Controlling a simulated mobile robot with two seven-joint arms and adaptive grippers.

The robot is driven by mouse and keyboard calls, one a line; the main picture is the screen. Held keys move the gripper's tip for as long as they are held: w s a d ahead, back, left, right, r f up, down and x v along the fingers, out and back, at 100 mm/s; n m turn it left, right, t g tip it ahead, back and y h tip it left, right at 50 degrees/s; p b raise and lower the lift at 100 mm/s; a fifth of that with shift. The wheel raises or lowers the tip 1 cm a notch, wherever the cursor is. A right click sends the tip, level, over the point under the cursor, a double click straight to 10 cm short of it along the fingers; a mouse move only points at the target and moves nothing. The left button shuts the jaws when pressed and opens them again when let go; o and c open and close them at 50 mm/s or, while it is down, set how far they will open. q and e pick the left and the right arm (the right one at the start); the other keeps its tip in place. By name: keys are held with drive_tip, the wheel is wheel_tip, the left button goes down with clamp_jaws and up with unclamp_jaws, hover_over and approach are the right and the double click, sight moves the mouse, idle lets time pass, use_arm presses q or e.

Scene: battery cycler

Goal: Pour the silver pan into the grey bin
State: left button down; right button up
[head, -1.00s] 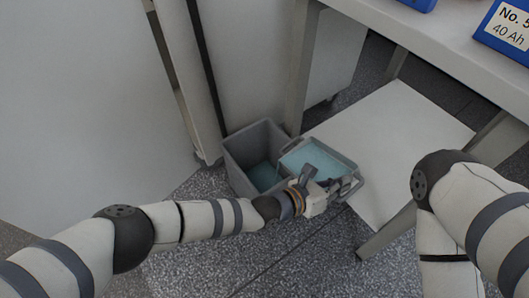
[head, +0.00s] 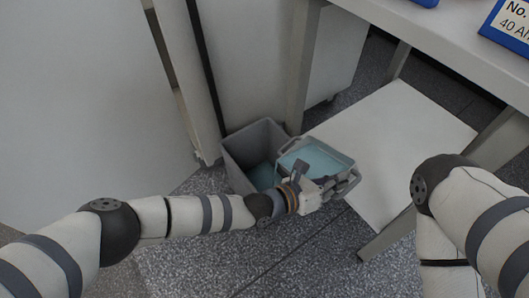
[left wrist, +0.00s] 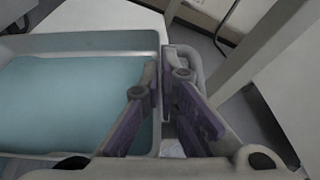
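The silver pan (head: 346,160) is a shallow grey tray with teal contents. It is just right of the grey bin's opening and overlaps its right side in the head view. My left gripper (head: 343,188) is at the pan's near right edge. In the left wrist view, its fingers (left wrist: 168,95) close around the pan's side by the handle (left wrist: 190,65), with the pan (left wrist: 85,42) to their left. The grey bin (head: 238,172) stands upright on the floor, with teal showing inside. The pan hides the bin's right part. My right gripper is out of view.
A low white shelf (head: 385,135) lies right of the pan, under a white table (head: 420,50). A table leg (head: 300,75) rises behind the bin. A pale cabinet or wall panel (head: 80,100) stands left. Speckled floor is clear in front (head: 200,265).

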use_arm(q)
drive_tip(key=shift+w+a+r+n+h+b, duration=0.15)
drive_tip(key=shift+w+a+r+h+b, duration=0.1)
drive_tip(key=shift+a+b, duration=0.25)
drive_tip(key=shift+w+a+r+n+h+b, duration=0.15)
drive_tip(key=shift+w+a+n+b, duration=0.05)
drive_tip(key=shift+a+b, duration=0.25)
drive_tip(key=shift+w+a+r+n+h+b, duration=0.15)
drive_tip(key=shift+w+a+r+h+b, duration=0.1)
drive_tip(key=shift+a+b, duration=0.25)
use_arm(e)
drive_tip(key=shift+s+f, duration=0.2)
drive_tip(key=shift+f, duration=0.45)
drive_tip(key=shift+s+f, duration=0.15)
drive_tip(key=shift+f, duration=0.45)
use_arm(q)
drive_tip(key=shift+w+a, duration=0.1)
drive_tip(key=shift+a, duration=0.1)
drive_tip(key=shift+w+a+r+n+h+b, duration=0.2)
drive_tip(key=shift+a+r+n+h+b, duration=0.1)
drive_tip(key=shift+a+r+b, duration=0.15)
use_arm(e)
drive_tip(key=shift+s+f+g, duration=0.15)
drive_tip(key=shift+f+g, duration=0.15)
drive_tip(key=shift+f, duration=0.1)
use_arm(q)
drive_tip(key=shift+r, duration=0.1)
